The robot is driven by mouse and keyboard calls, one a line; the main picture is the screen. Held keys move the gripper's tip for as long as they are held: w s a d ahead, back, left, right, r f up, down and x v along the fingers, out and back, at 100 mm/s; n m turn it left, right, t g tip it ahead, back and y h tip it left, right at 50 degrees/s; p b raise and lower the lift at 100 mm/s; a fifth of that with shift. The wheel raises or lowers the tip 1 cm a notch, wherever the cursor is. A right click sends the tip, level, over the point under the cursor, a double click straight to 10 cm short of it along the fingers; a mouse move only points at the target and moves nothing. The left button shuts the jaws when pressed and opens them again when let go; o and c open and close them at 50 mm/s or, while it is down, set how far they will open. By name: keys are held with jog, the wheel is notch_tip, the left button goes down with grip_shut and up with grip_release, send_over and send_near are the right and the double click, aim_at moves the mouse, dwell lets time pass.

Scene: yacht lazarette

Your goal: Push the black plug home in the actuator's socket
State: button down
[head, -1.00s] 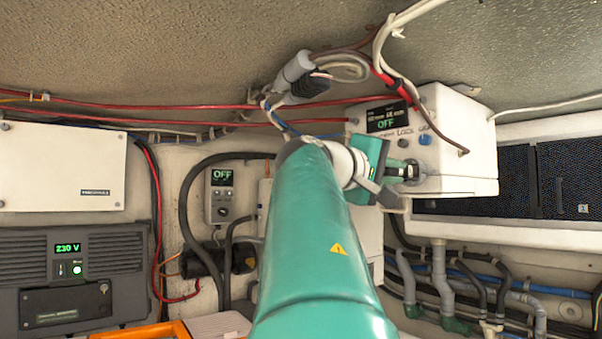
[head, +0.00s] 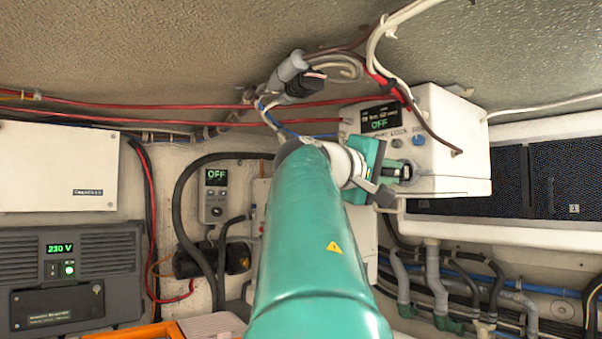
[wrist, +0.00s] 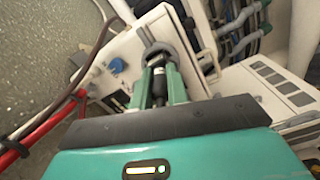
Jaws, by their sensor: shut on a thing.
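The actuator is a white box (head: 455,150) at upper right in the head view, with a small display reading OFF (head: 380,122). My gripper (head: 402,172) is at its front face, low on the box. In the wrist view my gripper's two green fingers (wrist: 159,84) are shut on the black plug (wrist: 159,92), which lies between them and points at the box. The socket shows as a dark grey ring (wrist: 157,47) at the fingertips.
A blue knob (head: 419,139) sits on the box above my gripper. Red cables (wrist: 75,95) and white cables (head: 378,50) hang close to the box. Hoses (head: 440,280) run below it. A vented panel (head: 520,180) is to the right.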

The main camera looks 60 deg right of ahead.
jog(key=shift+x, duration=1.05)
jog(key=c, duration=1.3)
grip_release()
jog(key=v, duration=1.3)
jog(key=shift+w+a, duration=0.2)
jog(key=shift+a, duration=0.2)
